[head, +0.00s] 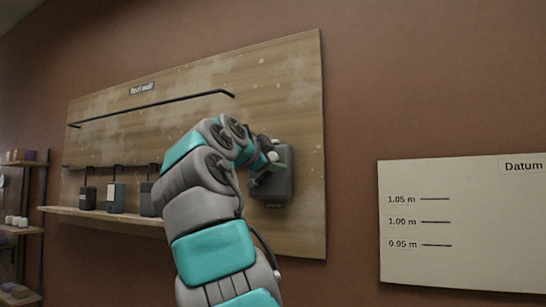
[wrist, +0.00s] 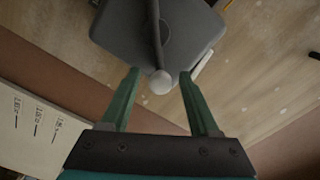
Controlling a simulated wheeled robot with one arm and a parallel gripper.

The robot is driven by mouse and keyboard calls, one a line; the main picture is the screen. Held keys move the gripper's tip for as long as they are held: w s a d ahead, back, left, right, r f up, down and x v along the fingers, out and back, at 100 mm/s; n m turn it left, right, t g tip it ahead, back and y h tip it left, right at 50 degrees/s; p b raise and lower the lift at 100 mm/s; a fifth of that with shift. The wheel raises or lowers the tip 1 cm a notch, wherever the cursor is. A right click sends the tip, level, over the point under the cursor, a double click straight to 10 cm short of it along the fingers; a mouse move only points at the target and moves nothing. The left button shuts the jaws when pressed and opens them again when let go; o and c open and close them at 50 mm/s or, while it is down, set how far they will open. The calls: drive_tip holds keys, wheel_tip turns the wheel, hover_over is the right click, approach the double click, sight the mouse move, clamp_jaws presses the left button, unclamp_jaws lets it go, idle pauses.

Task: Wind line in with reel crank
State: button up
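The reel (head: 281,182) is a dark grey box mounted on the right part of a wooden wall board. In the wrist view the reel body (wrist: 191,29) fills the top middle, with a dark crank arm (wrist: 156,35) across it. The crank ends in a pale round knob (wrist: 160,82). My gripper (wrist: 160,75) is open, with its green fingertips on either side of the knob and a visible gap on each side. In the head view my gripper (head: 267,164) is at the reel's front left and partly hidden by my arm. I cannot make out the line.
The wooden board (head: 298,80) has a long dark rail (head: 160,105) and a shelf (head: 105,217) with several dark hanging boxes to the left. A pale datum panel (head: 460,260) with height marks is on the wall to the right. A side rack (head: 35,163) stands far left.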

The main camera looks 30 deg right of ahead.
clamp_jaws()
idle(0.3)
drive_tip(key=shift+r, duration=0.1)
drive_tip(key=w+a+f+n+p, duration=0.1)
drive_tip(key=n+p, duration=0.4)
drive_tip(key=n, duration=0.7)
drive_tip(key=w+a+f+n+p, duration=0.1)
drive_tip(key=w+a+n+p, duration=0.3)
drive_tip(key=n, duration=0.8)
drive_tip(key=shift+w+f+n+p, duration=0.3)
drive_tip(key=shift+w+p, duration=0.55)
drive_tip(key=shift+p, duration=0.4)
drive_tip(key=shift+a, duration=0.15)
